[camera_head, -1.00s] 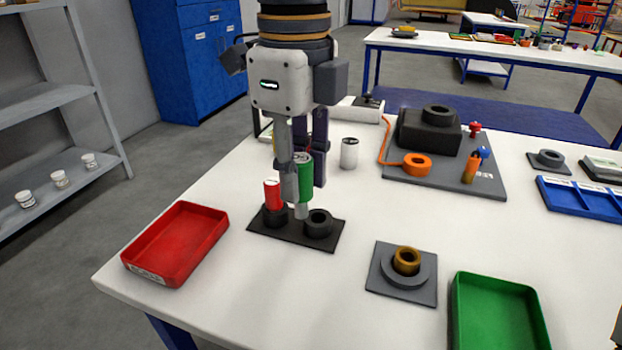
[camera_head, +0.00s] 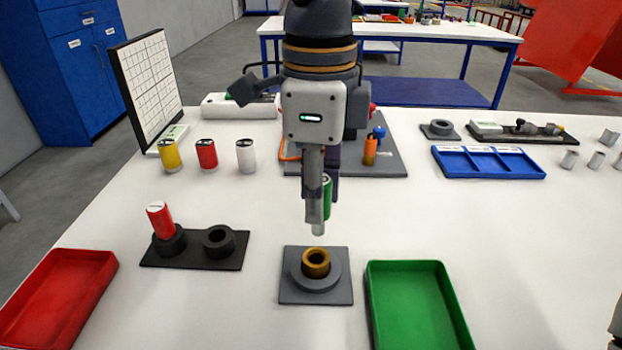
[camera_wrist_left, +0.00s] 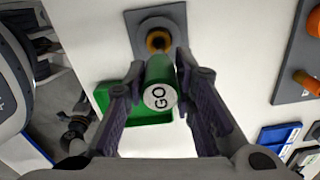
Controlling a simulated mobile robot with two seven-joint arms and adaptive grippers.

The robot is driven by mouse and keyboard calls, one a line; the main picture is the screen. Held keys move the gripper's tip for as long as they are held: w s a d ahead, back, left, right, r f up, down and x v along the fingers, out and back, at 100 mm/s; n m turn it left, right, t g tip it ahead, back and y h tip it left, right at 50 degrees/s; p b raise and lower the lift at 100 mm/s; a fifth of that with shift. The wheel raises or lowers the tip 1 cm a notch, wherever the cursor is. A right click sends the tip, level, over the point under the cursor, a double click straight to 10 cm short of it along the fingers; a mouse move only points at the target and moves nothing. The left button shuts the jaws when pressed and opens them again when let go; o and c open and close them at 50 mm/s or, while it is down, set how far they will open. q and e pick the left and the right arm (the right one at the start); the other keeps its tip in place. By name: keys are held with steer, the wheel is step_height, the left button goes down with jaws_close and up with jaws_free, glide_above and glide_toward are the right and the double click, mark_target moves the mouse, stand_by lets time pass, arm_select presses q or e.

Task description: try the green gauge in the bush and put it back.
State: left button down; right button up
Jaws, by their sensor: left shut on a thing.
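My left gripper (camera_head: 321,192) is shut on the green gauge (camera_head: 327,200), a green cylinder with a grey lower pin. It hangs upright above the table, just behind and above the bush (camera_head: 316,260) in the head view. The bush is a brass ring in a round grey holder on a square plate (camera_head: 334,294). In the left wrist view the gauge (camera_wrist_left: 158,70) shows its "GO" end between the fingers, with the bush (camera_wrist_left: 158,40) beyond its far end. The gauge and bush look apart. My right gripper is not clearly in view.
A black stand (camera_head: 208,260) left of the bush has a red gauge (camera_head: 160,218) in one ring and an empty ring (camera_head: 219,240). A red tray (camera_head: 60,295) lies left, a green tray (camera_head: 420,325) right. Yellow, red and white cylinders stand behind.

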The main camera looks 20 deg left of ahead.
mark_target(316, 233)
arm_select(q)
steer(key=shift+s+a+f, duration=0.1)
steer(key=shift+f, duration=2.1)
steer(key=shift+f, duration=1.65)
stand_by(2.5)
stand_by(0.8)
steer(key=shift+r, duration=3.8)
